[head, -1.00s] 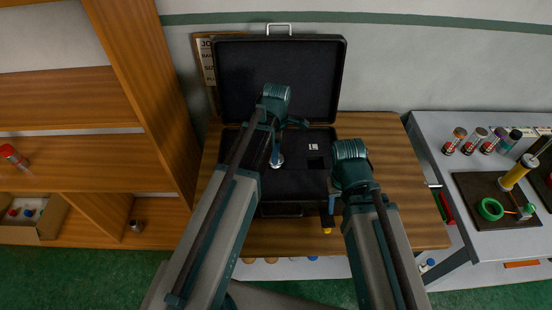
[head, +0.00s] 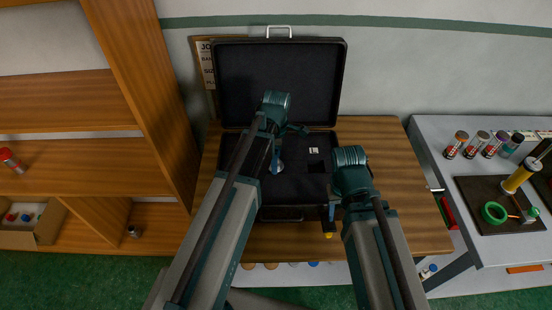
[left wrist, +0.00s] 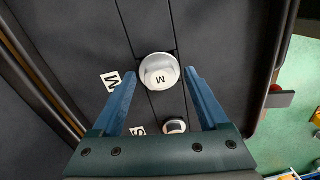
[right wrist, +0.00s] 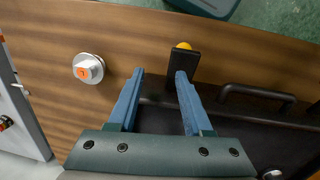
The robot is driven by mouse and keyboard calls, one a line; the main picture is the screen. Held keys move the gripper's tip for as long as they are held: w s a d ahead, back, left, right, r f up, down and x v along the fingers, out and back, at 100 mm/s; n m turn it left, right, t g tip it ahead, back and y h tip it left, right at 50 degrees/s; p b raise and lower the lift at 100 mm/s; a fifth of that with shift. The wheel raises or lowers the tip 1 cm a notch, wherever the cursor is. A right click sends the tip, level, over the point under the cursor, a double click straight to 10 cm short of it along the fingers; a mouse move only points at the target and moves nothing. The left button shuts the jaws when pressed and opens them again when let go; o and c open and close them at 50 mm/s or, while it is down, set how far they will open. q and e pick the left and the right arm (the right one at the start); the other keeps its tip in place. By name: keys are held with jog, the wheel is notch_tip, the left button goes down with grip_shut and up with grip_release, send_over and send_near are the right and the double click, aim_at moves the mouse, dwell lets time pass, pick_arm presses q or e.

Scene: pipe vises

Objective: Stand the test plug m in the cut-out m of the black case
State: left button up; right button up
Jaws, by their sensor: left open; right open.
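The test plug m (left wrist: 159,72) is a round silver-white piece with an M on its top. It is in the black case (head: 290,205) and shows only in part in the head view (head: 277,168). An M label (left wrist: 111,81) lies beside it. The plug covers the place under it, so how deep it sits in a cut-out cannot be told. My left gripper (left wrist: 160,74) is open, one finger on each side of the plug. My right gripper (right wrist: 158,74) is open and empty near the case's handle side.
The case lid (head: 280,80) stands open at the back. A second label (left wrist: 140,129) and a small round piece (left wrist: 175,126) are near the plug. A round piece with an orange mark (right wrist: 88,68) is on the wooden table (right wrist: 40,40). The case handle (right wrist: 258,92) juts out.

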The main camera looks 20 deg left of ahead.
pick_arm(q)
jog(key=shift+r, duration=0.1)
notch_tip(320, 180, up, 12)
jog(key=p, duration=1.2)
jog(key=s+d+m, duration=0.5)
jog(key=s+m, duration=0.2)
jog(key=m, duration=0.4)
jog(key=s+d+m+y, duration=0.1)
jog(key=s+d+m, duration=0.4)
jog(key=m, duration=0.7)
jog(key=shift+s+d, duration=0.2)
jog(key=shift+s, duration=1.05)
jog(key=shift+r, duration=0.1)
